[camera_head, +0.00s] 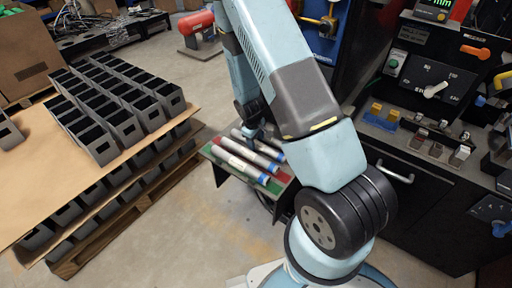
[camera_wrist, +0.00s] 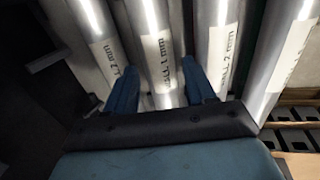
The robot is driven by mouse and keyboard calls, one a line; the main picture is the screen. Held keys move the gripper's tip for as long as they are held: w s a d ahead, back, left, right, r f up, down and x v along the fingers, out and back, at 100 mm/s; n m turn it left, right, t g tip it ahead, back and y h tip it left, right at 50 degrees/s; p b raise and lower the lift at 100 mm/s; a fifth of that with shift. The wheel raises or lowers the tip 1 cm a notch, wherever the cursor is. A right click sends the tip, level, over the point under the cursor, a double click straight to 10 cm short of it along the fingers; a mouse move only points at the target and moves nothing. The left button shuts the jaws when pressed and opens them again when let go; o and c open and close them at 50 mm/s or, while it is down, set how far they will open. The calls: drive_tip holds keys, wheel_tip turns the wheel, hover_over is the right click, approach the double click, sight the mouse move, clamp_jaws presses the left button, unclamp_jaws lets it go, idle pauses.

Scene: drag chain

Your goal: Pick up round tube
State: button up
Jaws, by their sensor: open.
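Several round metal tubes lie side by side on a small stand in the head view. In the wrist view, my gripper (camera_wrist: 160,82) is open. Its two blue fingers point at the tubes, one on each side of a tube (camera_wrist: 158,58) with a white label reading "1 mm". I cannot tell whether they touch it. Neighbouring tubes labelled "2 mm" lie left (camera_wrist: 98,40) and right (camera_wrist: 222,40).
The small stand (camera_head: 283,184) has a green and red top. A pallet with cardboard sheets (camera_head: 130,162) and many dark bins (camera_head: 118,128) is at left. A dark machine with a control panel (camera_head: 440,85) stands at right. Bare floor lies in front of the stand.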

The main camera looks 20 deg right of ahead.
drive_tip(key=shift+w+d+f, duration=0.1)
drive_tip(key=shift+d+f, duration=0.05)
drive_tip(key=shift+f, duration=0.5)
drive_tip(key=shift+w+d+f, duration=0.1)
drive_tip(key=shift+f, duration=0.55)
drive_tip(key=shift+c, duration=0.3)
drive_tip(key=c, duration=0.9)
drive_tip(key=shift+c, duration=0.2)
drive_tip(key=shift+r, duration=0.15)
